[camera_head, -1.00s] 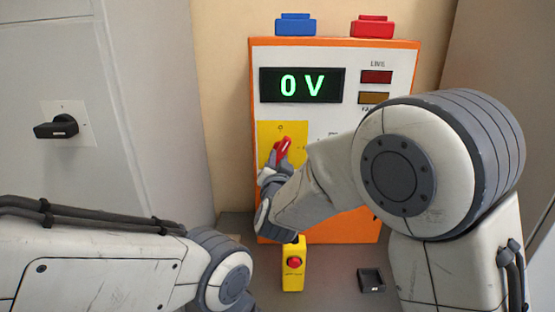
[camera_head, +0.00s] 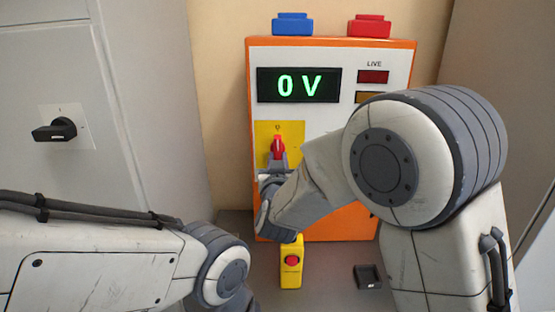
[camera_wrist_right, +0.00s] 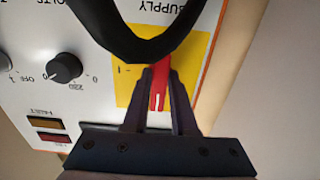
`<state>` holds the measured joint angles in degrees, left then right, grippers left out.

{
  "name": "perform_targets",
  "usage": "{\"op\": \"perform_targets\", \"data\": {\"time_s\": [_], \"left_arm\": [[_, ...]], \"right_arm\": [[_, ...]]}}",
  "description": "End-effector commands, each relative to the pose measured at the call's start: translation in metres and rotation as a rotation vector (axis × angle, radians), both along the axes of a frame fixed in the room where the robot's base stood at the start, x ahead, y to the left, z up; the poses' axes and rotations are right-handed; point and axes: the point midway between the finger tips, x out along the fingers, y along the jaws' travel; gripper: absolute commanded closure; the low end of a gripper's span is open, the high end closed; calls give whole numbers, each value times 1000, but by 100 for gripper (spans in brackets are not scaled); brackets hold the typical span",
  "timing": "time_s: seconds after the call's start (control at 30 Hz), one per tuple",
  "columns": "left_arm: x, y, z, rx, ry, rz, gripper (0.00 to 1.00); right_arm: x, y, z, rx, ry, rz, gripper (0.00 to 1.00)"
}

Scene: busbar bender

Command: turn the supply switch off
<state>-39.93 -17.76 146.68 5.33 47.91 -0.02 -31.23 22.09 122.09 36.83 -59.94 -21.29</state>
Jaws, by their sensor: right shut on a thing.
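The supply switch is a red handle (camera_head: 278,146) on a yellow plate (camera_head: 294,131) on the front of the orange-edged panel. The handle stands upright, in line with the O mark above it. My right gripper (camera_head: 279,160) is shut on the red handle. The right wrist view shows the handle (camera_wrist_right: 160,88) between the two dark fingers (camera_wrist_right: 160,105). The panel's display (camera_head: 299,85) reads 0 V in green. My left arm comes in at the lower left, and its gripper is out of view.
A yellow box with a red button (camera_head: 291,262) stands on the bench below the panel. A small black tray (camera_head: 368,276) lies to its right. A blue block (camera_head: 292,23) and a red block (camera_head: 369,25) sit on the panel top. A black rotary handle (camera_head: 55,130) is on the grey cabinet.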

Motion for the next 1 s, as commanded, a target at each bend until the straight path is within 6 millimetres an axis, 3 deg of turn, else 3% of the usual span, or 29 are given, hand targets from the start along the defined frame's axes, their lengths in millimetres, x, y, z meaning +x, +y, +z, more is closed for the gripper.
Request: {"op": "perform_targets", "data": {"time_s": [0.3,0.33,0.4,0.77,1.0], "left_arm": [[0,0,0,0,0,0,50],[0,0,0,0,0,0,50],[0,0,0,0,0,0,50],[0,0,-1,0,0,0,50],[0,0,-11,0,0,0,50]], "right_arm": [[0,1,0,-5,-1,2,100],[0,1,0,-5,-1,2,67],[0,1,0,-5,-1,2,45],[-3,1,0,-2,-1,1,45],[-41,2,-1,-2,-2,6,45]]}}
